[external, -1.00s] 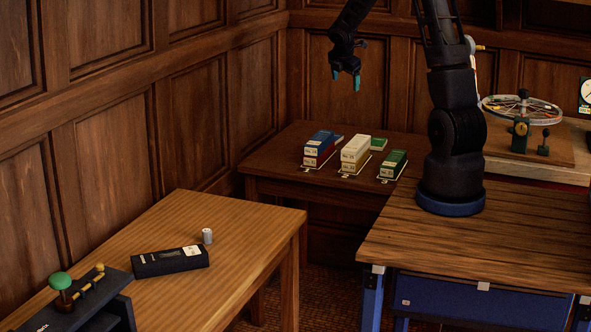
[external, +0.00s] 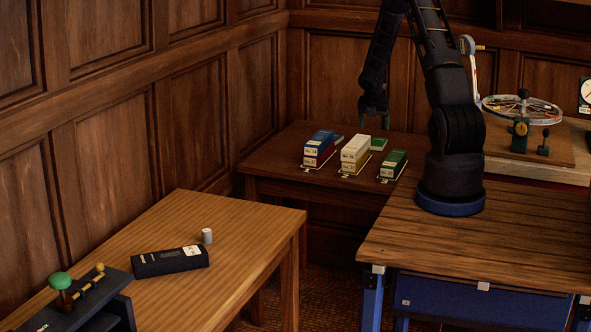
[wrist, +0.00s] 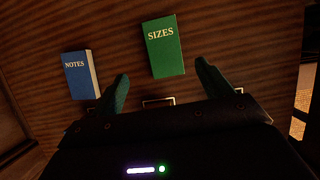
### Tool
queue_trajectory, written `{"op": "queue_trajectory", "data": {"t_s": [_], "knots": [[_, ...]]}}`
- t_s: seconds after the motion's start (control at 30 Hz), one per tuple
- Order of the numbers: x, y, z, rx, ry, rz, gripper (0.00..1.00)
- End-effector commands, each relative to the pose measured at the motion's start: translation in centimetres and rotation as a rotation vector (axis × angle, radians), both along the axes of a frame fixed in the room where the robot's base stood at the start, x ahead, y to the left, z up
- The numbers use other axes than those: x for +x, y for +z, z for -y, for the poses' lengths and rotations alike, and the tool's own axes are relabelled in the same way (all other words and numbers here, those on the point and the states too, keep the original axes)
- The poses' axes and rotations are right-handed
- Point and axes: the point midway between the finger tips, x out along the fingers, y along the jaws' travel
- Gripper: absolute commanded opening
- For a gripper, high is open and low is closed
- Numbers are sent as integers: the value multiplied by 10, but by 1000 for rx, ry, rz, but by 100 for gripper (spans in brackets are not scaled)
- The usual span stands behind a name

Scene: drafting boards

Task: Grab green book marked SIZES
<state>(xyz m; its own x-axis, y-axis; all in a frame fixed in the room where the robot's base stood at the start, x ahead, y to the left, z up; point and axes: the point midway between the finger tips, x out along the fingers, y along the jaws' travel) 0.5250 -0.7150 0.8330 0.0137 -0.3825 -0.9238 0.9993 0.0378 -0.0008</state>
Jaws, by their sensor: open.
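The green book marked SIZES (wrist: 164,47) lies flat on dark wood in the wrist view, with its lettering in full sight. It appears just beyond and between my two spread fingertips, not touching them. In the external view a small green book (external: 379,144), apparently the same one, lies at the back of the dark table. My gripper (external: 374,122) is open and empty, pointing down above that book. In the wrist view the gripper (wrist: 160,80) shows a finger on each side at the lower middle.
A blue book marked NOTES (wrist: 77,76) lies left of the green one. Blue-and-red (external: 320,148), cream (external: 355,152) and green (external: 393,164) stacks stand on the dark table (external: 275,165), in front of the small books. A panelled wall (external: 330,80) is behind.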

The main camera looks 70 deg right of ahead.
Motion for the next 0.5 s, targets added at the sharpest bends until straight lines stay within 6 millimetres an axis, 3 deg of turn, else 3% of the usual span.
{"op": "queue_trajectory", "data": {"t_s": [0.2,0.5], "knots": [[0,-27,11,1,-1,-1,78],[-3,-45,19,1,-3,-1,78]]}}
